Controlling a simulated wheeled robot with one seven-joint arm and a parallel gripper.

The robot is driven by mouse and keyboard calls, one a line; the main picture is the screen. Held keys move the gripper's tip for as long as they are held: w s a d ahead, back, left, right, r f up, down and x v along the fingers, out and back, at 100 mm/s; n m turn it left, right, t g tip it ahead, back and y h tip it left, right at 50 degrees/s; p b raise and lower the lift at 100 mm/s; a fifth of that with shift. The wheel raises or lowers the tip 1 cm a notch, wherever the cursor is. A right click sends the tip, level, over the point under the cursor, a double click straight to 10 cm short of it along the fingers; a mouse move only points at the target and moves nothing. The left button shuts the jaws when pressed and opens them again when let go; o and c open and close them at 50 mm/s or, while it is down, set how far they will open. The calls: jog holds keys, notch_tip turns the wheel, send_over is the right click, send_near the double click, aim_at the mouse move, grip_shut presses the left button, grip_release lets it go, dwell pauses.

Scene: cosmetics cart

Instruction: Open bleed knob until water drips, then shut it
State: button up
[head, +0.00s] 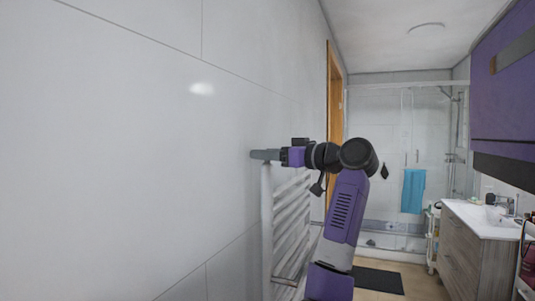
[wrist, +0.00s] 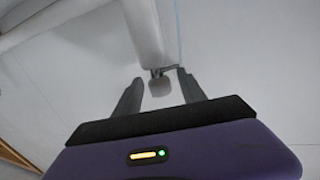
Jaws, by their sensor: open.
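The bleed knob (wrist: 160,88) is a small grey-brown piece at the end of the white towel radiator's upright tube (wrist: 144,30). My gripper (wrist: 160,77) is open, with one dark finger on each side of the knob and a visible gap on both sides. In the head view my gripper (head: 265,154) is at the top end of the white towel radiator (head: 266,220), close to the wall. The knob is hidden there behind the fingers. No water shows in either view.
The tiled wall (head: 130,130) runs close along the left. A wooden door frame (head: 335,100) is beyond the radiator. A washbasin cabinet (head: 470,240) stands at the right and a dark mat (head: 378,280) lies on the floor. A glass shower is at the back.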

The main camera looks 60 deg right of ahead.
grip_shut()
jog(key=shift+h, duration=0.3)
jog(key=m+g+h, duration=0.1)
jog(key=m+h, duration=0.2)
jog(key=h, duration=0.1)
jog(key=shift+a, duration=0.15)
jog(key=m+g+h, duration=0.1)
jog(key=h, duration=0.1)
jog(key=m+g+h+p, duration=0.1)
jog(key=m+g+h, duration=0.1)
jog(key=shift+w+r+m+h, duration=0.1)
jog(key=shift+r+m+h, duration=0.05)
jog(key=shift+m+h, duration=0.15)
jog(key=m+g+h+p, duration=0.1)
jog(key=m+g+h, duration=0.1)
jog(key=g, duration=0.1)
jog(key=shift+m+h, duration=0.3)
jog(key=shift+h, duration=0.1)
jog(key=shift+m+g+h+p, duration=0.2)
jog(key=shift+m+g+h, duration=0.45)
jog(key=shift+g, duration=0.5)
jog(key=shift+m+g+h+p, duration=0.2)
jog(key=shift+m+g+h, duration=0.25)
jog(key=shift+m+g, duration=0.55)
jog(key=shift+g, duration=0.35)
